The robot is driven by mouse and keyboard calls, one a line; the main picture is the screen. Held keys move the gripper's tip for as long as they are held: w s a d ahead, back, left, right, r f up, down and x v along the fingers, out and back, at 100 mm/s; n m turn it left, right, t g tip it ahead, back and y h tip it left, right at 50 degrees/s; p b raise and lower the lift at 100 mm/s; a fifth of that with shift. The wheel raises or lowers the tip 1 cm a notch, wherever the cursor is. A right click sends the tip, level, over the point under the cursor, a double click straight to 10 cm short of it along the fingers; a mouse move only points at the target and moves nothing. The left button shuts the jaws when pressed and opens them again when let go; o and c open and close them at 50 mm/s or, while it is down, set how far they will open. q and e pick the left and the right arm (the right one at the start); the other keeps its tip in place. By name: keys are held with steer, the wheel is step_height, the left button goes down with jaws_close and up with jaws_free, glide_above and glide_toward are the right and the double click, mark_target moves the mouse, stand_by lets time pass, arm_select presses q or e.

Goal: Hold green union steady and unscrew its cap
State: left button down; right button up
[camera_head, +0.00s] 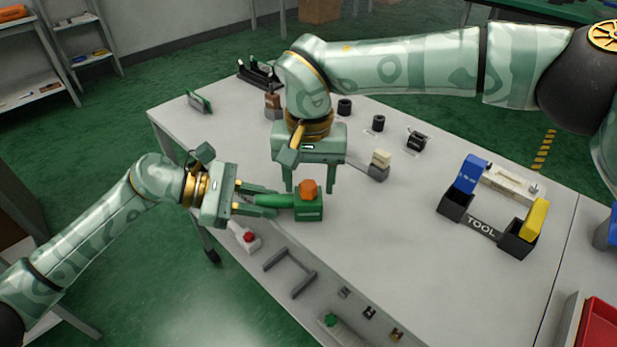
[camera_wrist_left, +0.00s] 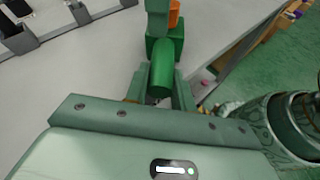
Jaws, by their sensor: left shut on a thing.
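The green union (camera_head: 309,212) has a dark green block body and a round green barrel (camera_head: 272,201) pointing left. An orange cap (camera_head: 308,188) sits on top of the block. My left gripper (camera_head: 274,202) is shut on the barrel from the left side. In the left wrist view, the barrel (camera_wrist_left: 162,75) lies between its fingers. My right gripper (camera_head: 310,188) points down over the cap, its fingers apart on either side with visible gaps. The orange cap (camera_wrist_left: 174,14) is partly hidden behind a right finger in the left wrist view.
The grey table (camera_head: 400,235) has free room right of the union.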

mark_target(309, 185)
stand_by(0.3)
steer(key=shift+r, duration=1.5)
steer(key=m, duration=0.4)
steer(key=shift+m, duration=0.3)
steer(key=m, duration=0.6)
steer(key=shift+s, duration=0.1)
steer(key=m, duration=1.2)
steer(key=shift+s, duration=0.1)
